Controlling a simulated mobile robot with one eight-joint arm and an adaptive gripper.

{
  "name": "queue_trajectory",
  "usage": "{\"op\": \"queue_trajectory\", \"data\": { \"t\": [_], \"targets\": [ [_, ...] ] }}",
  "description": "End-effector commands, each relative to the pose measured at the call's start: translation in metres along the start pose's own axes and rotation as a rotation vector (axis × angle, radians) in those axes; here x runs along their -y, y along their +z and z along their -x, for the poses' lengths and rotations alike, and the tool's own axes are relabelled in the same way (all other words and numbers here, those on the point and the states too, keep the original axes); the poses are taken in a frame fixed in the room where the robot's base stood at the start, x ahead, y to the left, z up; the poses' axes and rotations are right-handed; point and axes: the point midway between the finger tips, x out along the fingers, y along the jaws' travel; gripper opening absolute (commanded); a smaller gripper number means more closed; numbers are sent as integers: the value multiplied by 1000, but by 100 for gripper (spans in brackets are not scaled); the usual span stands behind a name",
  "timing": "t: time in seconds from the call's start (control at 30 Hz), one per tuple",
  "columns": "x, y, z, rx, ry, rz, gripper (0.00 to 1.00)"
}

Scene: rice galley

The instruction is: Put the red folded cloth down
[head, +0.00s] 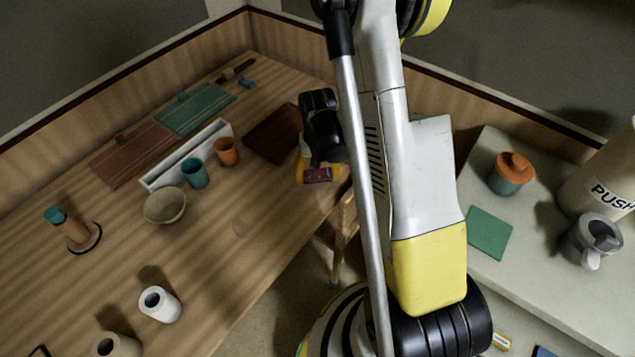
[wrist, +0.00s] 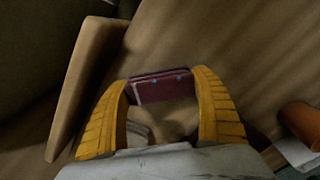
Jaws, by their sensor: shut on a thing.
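The red folded cloth (wrist: 162,86) is dark red with small blue dots and a pale stripe near one end. My gripper (wrist: 163,92) is shut on it, with one yellow finger at each end of the cloth in the wrist view. In the head view the cloth (head: 317,175) shows at the tip of my gripper (head: 316,170), near the table's right edge. Wooden table surface shows beyond the cloth in the wrist view. I cannot tell whether the cloth touches the table (head: 240,260).
A dark brown board (head: 272,135) lies left of my gripper. An orange cup (head: 226,151), a teal cup (head: 194,173) and a beige bowl (head: 165,206) stand further left by a white rack (head: 160,181). The table's middle front is mostly clear. A pale counter (head: 520,270) stands at right.

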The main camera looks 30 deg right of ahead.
Motion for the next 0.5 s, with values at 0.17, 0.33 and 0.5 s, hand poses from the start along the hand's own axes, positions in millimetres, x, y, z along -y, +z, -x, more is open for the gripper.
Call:
{"op": "queue_trajectory", "data": {
  "t": [0.17,0.33,0.5],
  "targets": [
    [0,0,-27,0,0,0,33],
    [0,0,-25,0,0,0,33],
    [0,0,-29,0,0,0,33]
  ]
}}
